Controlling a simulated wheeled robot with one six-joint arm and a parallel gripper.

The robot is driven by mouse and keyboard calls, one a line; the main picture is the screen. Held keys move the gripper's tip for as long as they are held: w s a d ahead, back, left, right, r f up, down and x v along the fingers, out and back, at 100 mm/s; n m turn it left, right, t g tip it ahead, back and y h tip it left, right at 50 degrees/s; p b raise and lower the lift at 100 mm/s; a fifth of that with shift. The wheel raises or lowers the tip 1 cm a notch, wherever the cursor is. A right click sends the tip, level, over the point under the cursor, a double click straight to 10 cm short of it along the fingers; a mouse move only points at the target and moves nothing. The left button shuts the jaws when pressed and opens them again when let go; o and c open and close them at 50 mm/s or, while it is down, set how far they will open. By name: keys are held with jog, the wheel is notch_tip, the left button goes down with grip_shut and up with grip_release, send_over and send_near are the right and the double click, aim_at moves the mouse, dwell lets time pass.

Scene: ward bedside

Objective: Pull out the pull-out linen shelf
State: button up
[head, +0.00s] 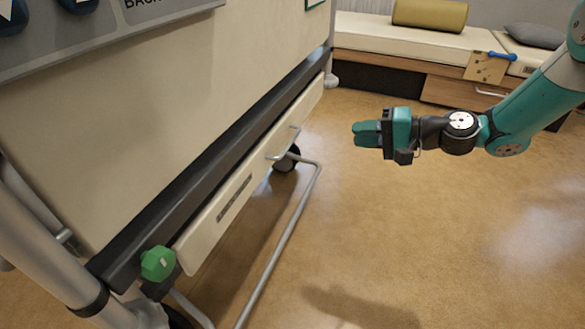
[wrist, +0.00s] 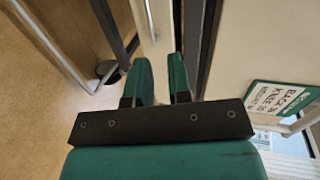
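The pull-out linen shelf (head: 240,185) is a long cream front under the dark rail of the bed's foot end, in the head view. It looks pushed in. A metal bar handle (head: 288,146) sits on its far half, and a dark label slot on its near half. My gripper (head: 358,133) is to the right of the handle, clear of it, with green fingers pointing left towards the shelf. In the wrist view my gripper (wrist: 165,78) has its two fingers apart with nothing between them. The cream shelf front (wrist: 157,45) shows ahead, beyond the fingertips.
A bent metal tube frame (head: 285,235) runs low along the floor below the shelf, near a caster (head: 286,160). A green knob (head: 157,263) sits at the near bed corner. A bench (head: 420,45) stands at the back. The floor (head: 400,220) on the right is free.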

aim_at(292, 138)
jog(key=shift+m+t, duration=0.4)
jog(key=shift+m, duration=0.1)
jog(key=b+x, duration=0.2)
jog(key=x, duration=0.4)
jog(key=f+b+x, duration=0.1)
jog(key=b+x, duration=0.2)
jog(key=x, duration=0.2)
jog(key=d+f+b+x, duration=0.1)
jog(key=b+x, duration=0.2)
jog(key=x, duration=0.3)
jog(key=shift+w+a+f, duration=0.35)
jog(key=shift+w, duration=0.1)
grip_shut()
